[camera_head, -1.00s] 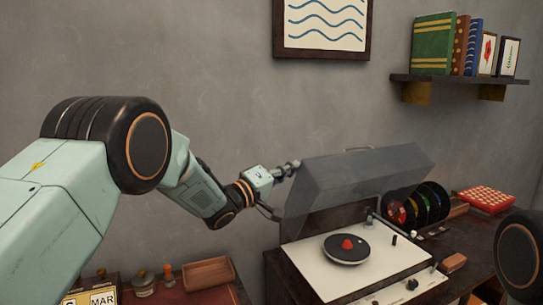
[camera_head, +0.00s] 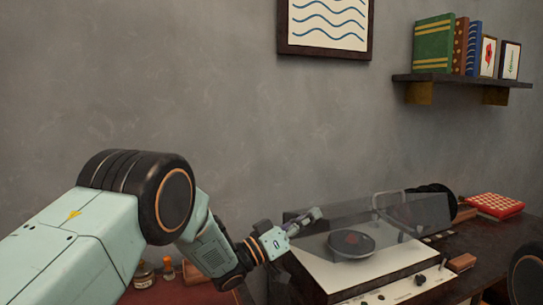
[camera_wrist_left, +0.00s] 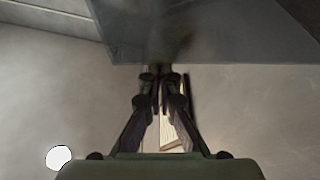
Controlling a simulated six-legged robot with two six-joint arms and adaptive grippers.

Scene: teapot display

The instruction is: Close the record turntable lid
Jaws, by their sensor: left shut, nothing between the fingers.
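The record turntable (camera_head: 365,286) has a cream top with a black record (camera_head: 351,244) and its red centre. Its smoky, see-through lid (camera_head: 432,208) slants low over the platter, with a handle (camera_head: 377,202) on it; the record shows through it. I cannot tell whether its front edge touches the base. My left gripper (camera_head: 316,213) is shut and empty at the lid's left end, overlapping it in the head view; contact is unclear. In the left wrist view the shut fingertips (camera_wrist_left: 160,72) are close to the grey lid panel (camera_wrist_left: 215,35). My right gripper is out of view.
A red patterned box (camera_head: 495,205) lies right of the turntable. Dark records (camera_head: 437,190) stand behind the lid. Small bottles (camera_head: 168,268) stand at lower left. A wall shelf (camera_head: 460,80) with books is at upper right.

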